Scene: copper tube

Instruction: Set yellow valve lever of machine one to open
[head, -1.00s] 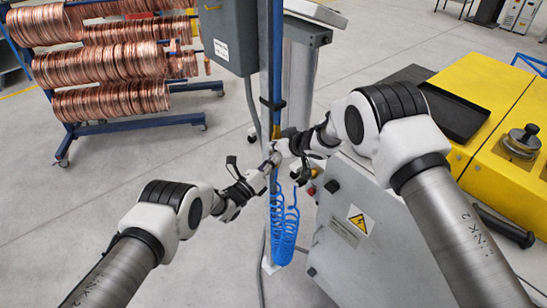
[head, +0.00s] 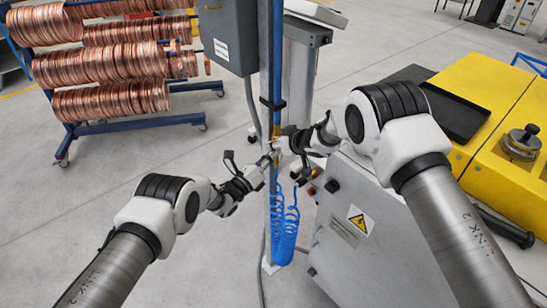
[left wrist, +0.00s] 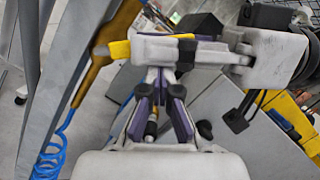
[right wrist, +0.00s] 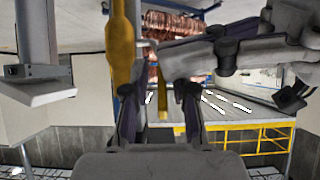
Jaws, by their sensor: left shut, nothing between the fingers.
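The yellow valve lever (right wrist: 163,105) shows in the right wrist view as a narrow strip pointing down the picture, beside the yellow valve body (right wrist: 120,50). The valve body (left wrist: 97,70) also shows in the left wrist view, on the grey post. My right gripper (right wrist: 160,108) is open, and the lever appears in the gap between its fingers; contact is unclear. My left gripper (head: 266,160) is shut and empty, close to the valve and beside the right gripper (head: 281,147). In the head view the two grippers largely hide the lever.
A coiled blue hose (head: 284,225) hangs below the valve along the post (head: 272,75). A grey cabinet (head: 345,235) with a warning sign stands right of it, with a yellow machine (head: 490,90) behind. A rack of copper coils (head: 110,65) stands at the left.

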